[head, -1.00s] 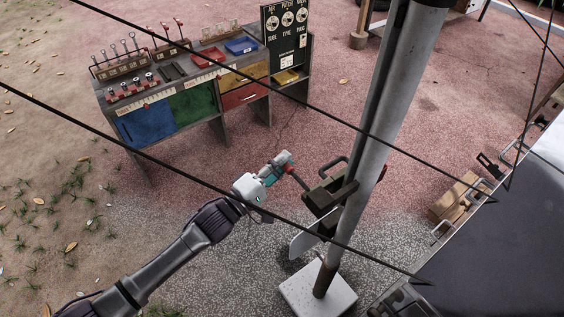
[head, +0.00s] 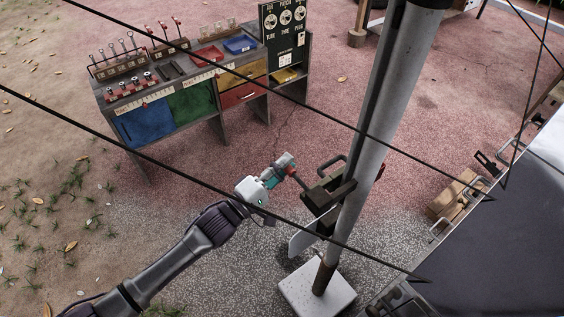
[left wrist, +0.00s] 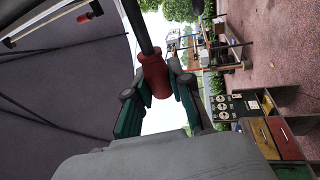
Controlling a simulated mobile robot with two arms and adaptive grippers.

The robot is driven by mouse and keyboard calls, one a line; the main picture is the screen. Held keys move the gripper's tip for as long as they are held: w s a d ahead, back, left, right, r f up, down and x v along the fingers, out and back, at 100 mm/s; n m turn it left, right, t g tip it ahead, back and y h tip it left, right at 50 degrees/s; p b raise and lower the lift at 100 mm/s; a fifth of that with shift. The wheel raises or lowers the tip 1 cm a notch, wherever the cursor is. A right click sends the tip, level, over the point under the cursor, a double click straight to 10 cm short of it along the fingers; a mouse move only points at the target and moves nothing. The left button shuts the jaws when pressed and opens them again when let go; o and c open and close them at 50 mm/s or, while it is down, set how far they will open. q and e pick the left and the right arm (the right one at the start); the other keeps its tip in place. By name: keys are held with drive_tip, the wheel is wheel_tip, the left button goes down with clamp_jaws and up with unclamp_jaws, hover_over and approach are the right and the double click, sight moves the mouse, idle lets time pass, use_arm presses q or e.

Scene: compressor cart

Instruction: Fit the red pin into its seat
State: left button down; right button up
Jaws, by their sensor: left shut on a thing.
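My left gripper (head: 281,167) is shut on the red pin (head: 287,161), left of the grey post. In the left wrist view the pin shows as a red cylindrical grip (left wrist: 155,75) between the green-lined fingers (left wrist: 157,95), with a dark shaft running up from it. No seat hole can be made out. My right gripper is not in view.
A grey post (head: 385,110) on a pale square base (head: 317,289) stands right of the gripper. A workbench (head: 262,98) with coloured drawers and tools is at the back left. Black cables cross the head view. A dark-topped surface (head: 500,240) fills the lower right.

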sight(294, 176)
use_arm(q)
drive_tip(key=shift+s+d+p, duration=0.35)
drive_tip(key=shift+s+d, duration=0.25)
drive_tip(key=shift+s, duration=0.2)
drive_tip(key=shift+s+d+p, duration=0.3)
drive_tip(key=shift+s+d, duration=0.25)
drive_tip(key=shift+s, duration=0.2)
drive_tip(key=c, duration=1)
unclamp_jaws()
drive_tip(key=shift+o, duration=0.2)
drive_tip(key=shift+a, duration=0.1)
drive_tip(key=v, duration=1.2)
